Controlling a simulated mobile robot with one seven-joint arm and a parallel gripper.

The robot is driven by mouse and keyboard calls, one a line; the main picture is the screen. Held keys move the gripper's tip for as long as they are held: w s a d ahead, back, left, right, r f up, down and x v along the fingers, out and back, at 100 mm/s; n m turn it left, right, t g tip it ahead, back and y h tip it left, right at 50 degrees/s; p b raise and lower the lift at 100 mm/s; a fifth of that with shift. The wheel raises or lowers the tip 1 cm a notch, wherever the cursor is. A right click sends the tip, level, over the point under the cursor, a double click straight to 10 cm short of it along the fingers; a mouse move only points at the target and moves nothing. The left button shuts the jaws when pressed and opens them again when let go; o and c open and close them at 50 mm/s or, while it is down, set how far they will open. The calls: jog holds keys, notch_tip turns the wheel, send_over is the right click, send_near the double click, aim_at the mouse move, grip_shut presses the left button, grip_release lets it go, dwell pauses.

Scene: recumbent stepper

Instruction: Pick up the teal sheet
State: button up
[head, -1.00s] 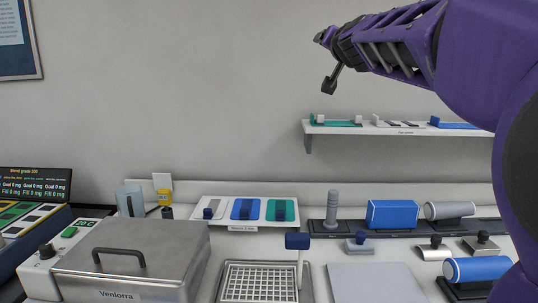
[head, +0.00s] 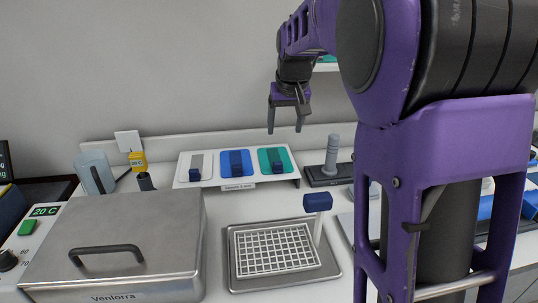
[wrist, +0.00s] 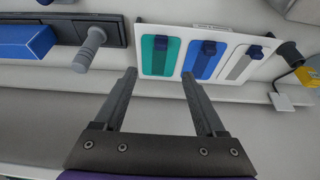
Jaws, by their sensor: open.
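The teal sheet (head: 287,157) lies at the right end of a white sloped rack (head: 227,184) near the back wall. A dark strip with a blue knob covers its middle. In the wrist view the teal sheet (wrist: 147,56) is the leftmost of three sheets. My gripper (head: 285,129) is open and empty, pointing down above and apart from the sheet. In the wrist view its two fingers (wrist: 159,74) are spread, with the teal sheet beyond the tips.
A blue sheet (head: 228,157) and a grey sheet (head: 208,166) share the rack. A grey post (head: 332,155) stands to its right. In front are a gridded tray (head: 275,249) with a blue-topped post (head: 317,202) and a steel lidded box (head: 120,237). My arm hides the right side.

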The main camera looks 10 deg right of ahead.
jog(key=b, duration=0.1)
send_over(278, 163)
jog(key=s, duration=0.3)
notch_tip(278, 163, down, 10)
jog(key=shift+d+f, duration=0.15)
jog(key=shift+f, duration=0.05)
jog(key=shift+b+x, duration=0.5)
jog(key=shift+x, duration=2.6)
jog(key=shift+w+r, duration=0.1)
jog(key=shift+w, duration=0.05)
grip_shut()
